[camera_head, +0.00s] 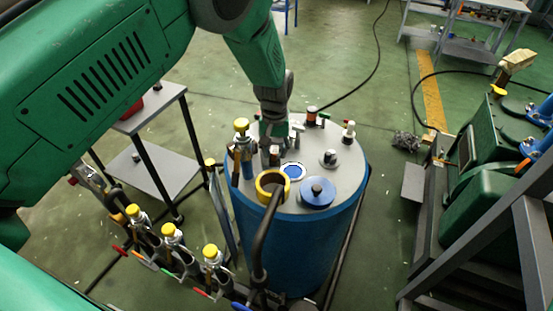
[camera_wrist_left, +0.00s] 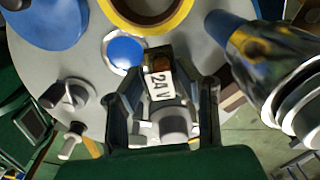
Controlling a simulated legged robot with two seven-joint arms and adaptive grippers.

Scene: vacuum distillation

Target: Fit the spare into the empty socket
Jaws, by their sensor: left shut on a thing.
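My left gripper (camera_head: 272,148) reaches down over the grey lid (camera_head: 345,180) of a blue tank. In the left wrist view the left gripper (camera_wrist_left: 160,98) is shut on a small block with a white "24 V" label (camera_wrist_left: 158,90), which looks like the spare. The block's brown and black end (camera_wrist_left: 158,60) points toward the blue disc (camera_wrist_left: 125,52) and the yellow ring. I cannot tell whether the block touches the lid. I cannot make out the empty socket; the gripper and block may hide it. My right gripper is not in view.
A yellow ring (camera_head: 272,183), a blue round cap (camera_head: 318,192), a black knob (camera_head: 329,157) and a white-topped fitting (camera_head: 348,131) stand on the lid. A yellow-capped metal valve (camera_head: 241,145) stands close left of the gripper. Several yellow-capped valves line the pipe at lower left.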

